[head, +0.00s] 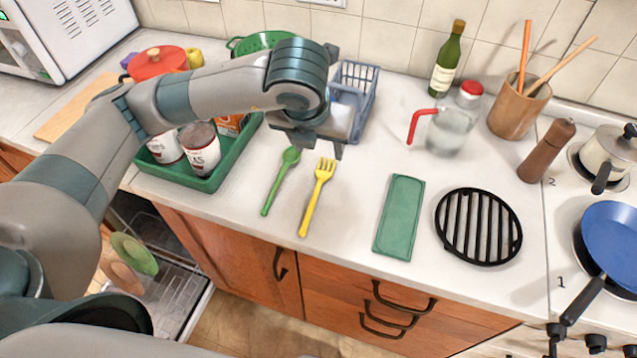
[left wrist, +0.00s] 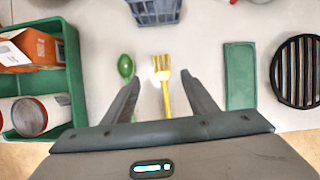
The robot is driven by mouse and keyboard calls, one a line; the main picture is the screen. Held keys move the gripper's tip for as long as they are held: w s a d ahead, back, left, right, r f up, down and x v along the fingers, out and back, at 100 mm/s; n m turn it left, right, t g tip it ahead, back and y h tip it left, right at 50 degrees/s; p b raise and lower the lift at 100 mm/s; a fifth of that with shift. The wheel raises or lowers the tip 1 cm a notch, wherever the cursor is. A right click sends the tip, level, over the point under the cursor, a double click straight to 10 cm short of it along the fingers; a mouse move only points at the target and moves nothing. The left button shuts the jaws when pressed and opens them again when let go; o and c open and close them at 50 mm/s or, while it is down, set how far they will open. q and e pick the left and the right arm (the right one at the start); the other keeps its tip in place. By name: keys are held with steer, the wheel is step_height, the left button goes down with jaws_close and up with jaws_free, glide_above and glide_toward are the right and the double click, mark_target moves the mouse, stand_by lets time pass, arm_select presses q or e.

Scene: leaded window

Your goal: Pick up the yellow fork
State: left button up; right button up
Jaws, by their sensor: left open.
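The yellow fork (head: 317,196) lies flat on the white counter, tines toward the back wall and handle toward the front edge. It also shows in the left wrist view (left wrist: 163,84), between my open fingers and apart from them. My left gripper (head: 318,150) is open and empty, above the counter near the tine end of the fork. The lower part of the fork handle is hidden by the gripper body there. My right gripper does not show.
A green spoon (head: 280,180) lies just left of the fork. A green tray (head: 190,178) with cans stands further left, and a grey basket (head: 365,90) behind. The counter between fork and cloth is clear.

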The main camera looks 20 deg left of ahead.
mark_target(326, 167)
arm_select(q)
steer(key=x, duration=0.3)
steer(key=shift+w+f+p, duration=0.15)
steer(key=shift+p, duration=0.25)
steer(key=shift+w+f, duration=0.1)
steer(key=shift+f, duration=0.2)
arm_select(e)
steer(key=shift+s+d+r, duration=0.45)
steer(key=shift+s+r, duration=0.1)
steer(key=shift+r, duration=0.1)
arm_select(q)
steer(key=shift+w+f+p, duration=0.2)
steer(key=shift+f+p, duration=0.35)
steer(key=shift+p, duration=0.15)
steer(key=p+x, duration=0.1)
steer(key=x, duration=0.2)
steer(key=shift+d, duration=0.1)
steer(key=shift+w+f, duration=0.15)
steer(key=shift+f, duration=0.35)
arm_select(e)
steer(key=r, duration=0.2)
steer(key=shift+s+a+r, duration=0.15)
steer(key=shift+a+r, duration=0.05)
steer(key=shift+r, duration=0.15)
